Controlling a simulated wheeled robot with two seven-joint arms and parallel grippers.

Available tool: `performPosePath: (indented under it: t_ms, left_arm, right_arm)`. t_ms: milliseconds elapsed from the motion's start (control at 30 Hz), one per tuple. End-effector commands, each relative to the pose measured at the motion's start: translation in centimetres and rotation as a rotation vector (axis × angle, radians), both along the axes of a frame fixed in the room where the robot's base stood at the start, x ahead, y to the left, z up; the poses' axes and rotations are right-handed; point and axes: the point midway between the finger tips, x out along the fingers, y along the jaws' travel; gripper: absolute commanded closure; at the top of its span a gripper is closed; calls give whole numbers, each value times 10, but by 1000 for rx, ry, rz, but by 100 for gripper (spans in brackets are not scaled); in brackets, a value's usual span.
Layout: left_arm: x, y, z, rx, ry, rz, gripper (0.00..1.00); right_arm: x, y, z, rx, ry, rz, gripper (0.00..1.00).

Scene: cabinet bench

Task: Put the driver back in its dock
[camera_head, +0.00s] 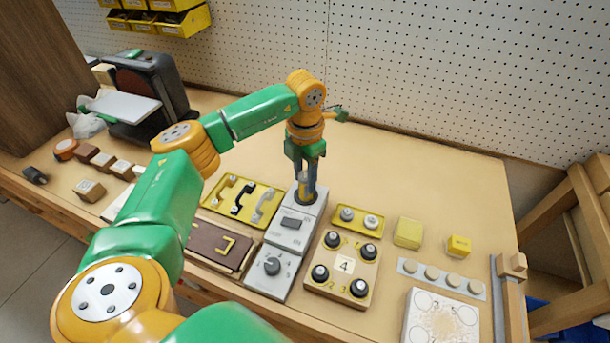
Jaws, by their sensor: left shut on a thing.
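My left gripper (307,172) points down over the far end of a grey block (292,238) near the middle of the bench. It is shut on the driver (307,187), a narrow dark upright thing that is mostly hidden by the fingers. The driver's lower end is at a dark round opening in the top of the block, which looks like the dock (317,205). I cannot tell how deep the driver sits in it. The grey block also carries a dark switch and a round knob. My right gripper is not in view.
Left of the block are a yellow tray (212,199) with hooks and a brown board (206,248). Right of it are a wooden block with several black knobs (344,285), a yellow tray (372,229) and yellow cubes (408,232). A sander (160,84) stands back left. The bench behind the gripper is clear.

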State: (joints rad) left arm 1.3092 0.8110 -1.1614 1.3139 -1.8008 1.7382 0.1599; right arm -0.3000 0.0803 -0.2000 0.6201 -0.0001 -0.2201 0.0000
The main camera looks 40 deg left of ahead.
Motion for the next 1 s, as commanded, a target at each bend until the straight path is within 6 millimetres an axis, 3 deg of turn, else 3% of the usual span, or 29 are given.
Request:
performPosePath:
  t_ms: [600, 633, 733, 967, 1000]
  left_arm:
    - [0, 0, -3, 0, -1, 0, 100]
    - [0, 0, -3, 0, -1, 0, 50]
    - [0, 0, -3, 0, 0, 0, 24]
    - [0, 0, -3, 0, 0, 0, 24]
    - [0, 0, -3, 0, 0, 0, 13]
  right_arm:
    - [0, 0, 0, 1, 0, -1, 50]
    - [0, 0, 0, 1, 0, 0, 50]
    - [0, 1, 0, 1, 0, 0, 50]
    - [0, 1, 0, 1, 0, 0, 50]
    - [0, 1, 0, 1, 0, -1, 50]
